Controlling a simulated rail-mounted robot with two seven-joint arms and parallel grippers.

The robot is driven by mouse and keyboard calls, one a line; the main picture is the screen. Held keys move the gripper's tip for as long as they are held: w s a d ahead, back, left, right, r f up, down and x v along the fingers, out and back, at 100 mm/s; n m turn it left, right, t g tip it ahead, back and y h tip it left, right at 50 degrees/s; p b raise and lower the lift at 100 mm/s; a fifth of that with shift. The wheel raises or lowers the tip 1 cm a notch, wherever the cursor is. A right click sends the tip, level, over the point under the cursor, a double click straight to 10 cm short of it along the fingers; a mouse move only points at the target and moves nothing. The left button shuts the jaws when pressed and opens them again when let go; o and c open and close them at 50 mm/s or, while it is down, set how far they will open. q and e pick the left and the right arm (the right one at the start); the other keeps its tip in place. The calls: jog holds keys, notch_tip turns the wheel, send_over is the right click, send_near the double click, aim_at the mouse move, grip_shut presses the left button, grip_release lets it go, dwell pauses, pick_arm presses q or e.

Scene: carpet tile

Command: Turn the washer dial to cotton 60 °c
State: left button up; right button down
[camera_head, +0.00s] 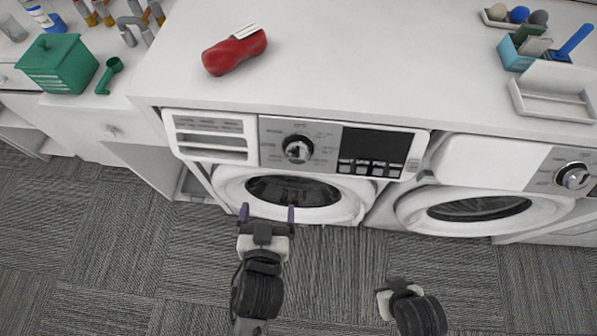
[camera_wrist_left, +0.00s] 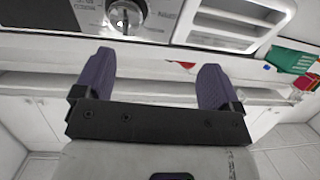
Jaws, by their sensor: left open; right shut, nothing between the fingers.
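The washer dial (camera_head: 297,149) is a round silver and black knob on the control panel of the left washer (camera_head: 213,136), beside a dark display with several buttons. The dial also shows at the top of the left wrist view (camera_wrist_left: 124,14). Tiny marks surround it, too small to read. My left gripper (camera_head: 267,213) is open and empty, its purple fingers in front of the washer door, below and left of the dial. Its fingers fill the middle of the left wrist view (camera_wrist_left: 155,85). My right gripper (camera_head: 385,300) is low at the right, clear of the washers; its fingers are hardly visible.
A second washer (camera_head: 485,163) with its own silver dial (camera_head: 572,177) stands at the right. The grey carpet in front is clear.

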aim_at(297, 157)
pick_arm(q)
jog(key=w+d+t+b, duration=0.1)
jog(key=w+d+b, duration=0.1)
jog(key=w, duration=0.2)
jog(key=w+d+f+t+b, duration=0.1)
jog(key=w+d+b, duration=0.1)
jog(key=w, duration=0.2)
jog(key=w+d+t+h+b, duration=0.1)
jog(key=w+d+b, duration=0.1)
jog(key=w, duration=0.2)
jog(key=shift+w+f+m, duration=0.3)
jog(key=shift+w, duration=1)
pick_arm(e)
notch_tip(297, 157, down, 9)
jog(key=shift+a+r, duration=0.2)
pick_arm(q)
jog(key=shift+c, duration=0.4)
